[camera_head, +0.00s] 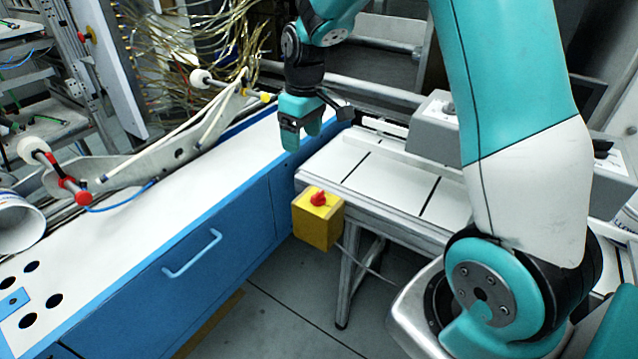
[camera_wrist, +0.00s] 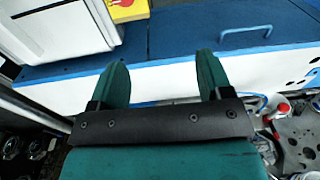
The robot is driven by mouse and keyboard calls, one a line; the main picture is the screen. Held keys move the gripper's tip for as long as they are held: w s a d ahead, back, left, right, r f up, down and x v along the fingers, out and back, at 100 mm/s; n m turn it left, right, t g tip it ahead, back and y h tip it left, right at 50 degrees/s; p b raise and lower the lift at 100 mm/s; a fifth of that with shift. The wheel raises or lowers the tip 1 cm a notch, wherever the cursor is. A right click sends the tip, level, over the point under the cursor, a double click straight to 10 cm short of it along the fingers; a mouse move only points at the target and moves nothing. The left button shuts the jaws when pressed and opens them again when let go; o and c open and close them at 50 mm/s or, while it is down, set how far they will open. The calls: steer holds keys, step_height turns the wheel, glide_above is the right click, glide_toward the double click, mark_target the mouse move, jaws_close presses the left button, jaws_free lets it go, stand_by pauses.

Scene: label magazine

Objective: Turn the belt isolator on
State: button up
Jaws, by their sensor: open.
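The belt isolator is a yellow box (camera_head: 318,222) with a red rotary knob (camera_head: 319,198) on its top, fixed at the near left corner of the white belt table. In the wrist view the yellow box (camera_wrist: 128,12) and part of its red knob (camera_wrist: 122,2) show at the top edge, cut off. My gripper (camera_head: 300,142) is above the white worktop, up and left of the box, pointing down. Its two teal fingers (camera_wrist: 161,78) are apart with nothing between them. It does not touch the isolator.
The white belt table (camera_head: 390,185) carries a grey machine (camera_head: 436,130). A blue cabinet (camera_head: 215,250) with a white top and handle stands at left. Label rollers with red parts (camera_head: 62,178) and a bundle of cables (camera_head: 205,50) are behind it. Floor before the isolator is clear.

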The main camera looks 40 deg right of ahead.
glide_toward(318, 193)
steer(key=shift+m+h, duration=0.3)
steer(key=f+p, duration=0.1)
steer(key=f, duration=0.2)
steer(key=f+p, duration=0.1)
steer(key=f, duration=0.5)
steer(key=shift+w+a+f+p, duration=0.15)
steer(key=shift+a+p, duration=0.1)
steer(key=shift+p, duration=0.15)
steer(key=c, duration=0.9)
